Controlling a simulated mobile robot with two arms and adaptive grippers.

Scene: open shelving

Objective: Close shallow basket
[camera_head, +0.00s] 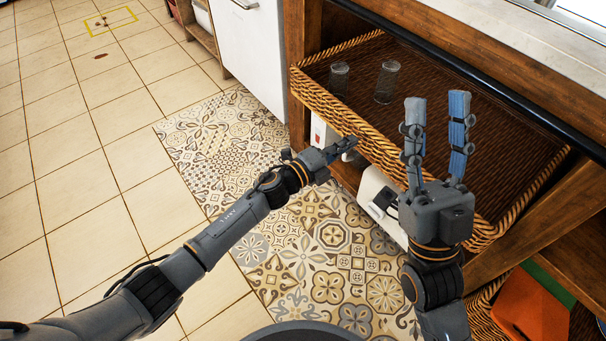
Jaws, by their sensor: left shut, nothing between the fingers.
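The shallow wicker basket (303,88) is pulled out from the wooden shelving, with its brown inside showing. Two clear glasses stand in its far left part, one glass (339,78) beside a taller glass (387,82). My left gripper (350,146) is shut and empty, at the basket's front wall near its left part; I cannot tell whether it touches. My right gripper (437,108) is open and empty, its fingers pointing up in front of the basket's right part. It hides some of the front wall.
A white appliance (378,199) stands on the level below the basket. An orange object (531,309) sits at the lower right in another basket (483,310). A white cabinet (250,50) is at the back left.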

